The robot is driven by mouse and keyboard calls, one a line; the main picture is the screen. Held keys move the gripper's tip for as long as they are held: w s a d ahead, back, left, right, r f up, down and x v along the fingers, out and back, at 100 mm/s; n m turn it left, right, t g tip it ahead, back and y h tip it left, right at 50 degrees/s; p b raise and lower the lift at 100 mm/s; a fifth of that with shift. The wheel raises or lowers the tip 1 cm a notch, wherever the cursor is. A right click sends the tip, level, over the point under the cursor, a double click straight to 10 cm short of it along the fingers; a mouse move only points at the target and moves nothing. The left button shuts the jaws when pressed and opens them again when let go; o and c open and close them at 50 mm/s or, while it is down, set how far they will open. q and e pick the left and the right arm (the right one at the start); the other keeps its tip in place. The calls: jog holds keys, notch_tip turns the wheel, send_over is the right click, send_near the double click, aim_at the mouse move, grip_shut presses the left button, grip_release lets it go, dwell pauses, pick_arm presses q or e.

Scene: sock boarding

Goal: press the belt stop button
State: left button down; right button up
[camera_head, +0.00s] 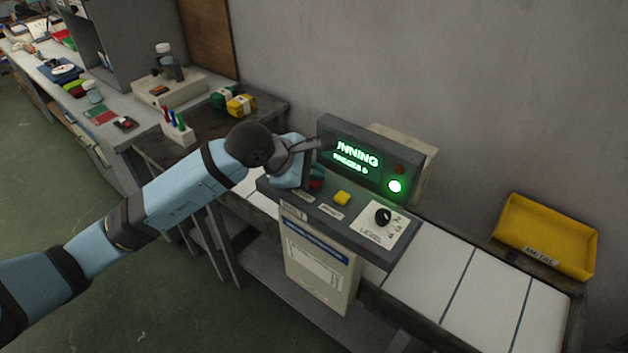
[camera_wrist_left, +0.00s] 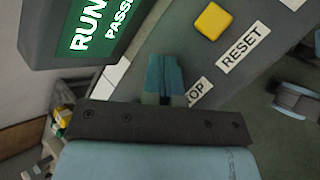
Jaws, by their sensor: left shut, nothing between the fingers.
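The control box (camera_head: 335,212) stands over the belt, and its screen (camera_head: 354,158) shows green text, partly hidden by my arm, that begins "RUN" in the left wrist view (camera_wrist_left: 92,18). A red button (camera_head: 317,185) on the panel is mostly covered by my left gripper (camera_head: 311,175). In the left wrist view the shut, empty gripper fingers (camera_wrist_left: 163,72) point at the panel beside the partly hidden STOP label (camera_wrist_left: 199,92). The stop button is hidden there, and I cannot tell whether the fingers touch it. The yellow button (camera_head: 342,199) lies beside it, above the RESET label (camera_wrist_left: 243,47).
A black level knob (camera_head: 383,216) sits right of the yellow button. A green lamp (camera_head: 395,186) is lit. The white belt (camera_head: 455,275) runs right to a yellow METAL bin (camera_head: 545,235). A cluttered bench (camera_head: 130,130) is at the left.

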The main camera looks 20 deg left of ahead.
aim_at(314, 183)
pick_arm(q)
jog(key=shift+f, duration=0.25)
dwell(0.4)
jog(key=shift+r, duration=0.95)
jog(key=shift+r+p, duration=1.2)
jog(key=shift+r, duration=1.3)
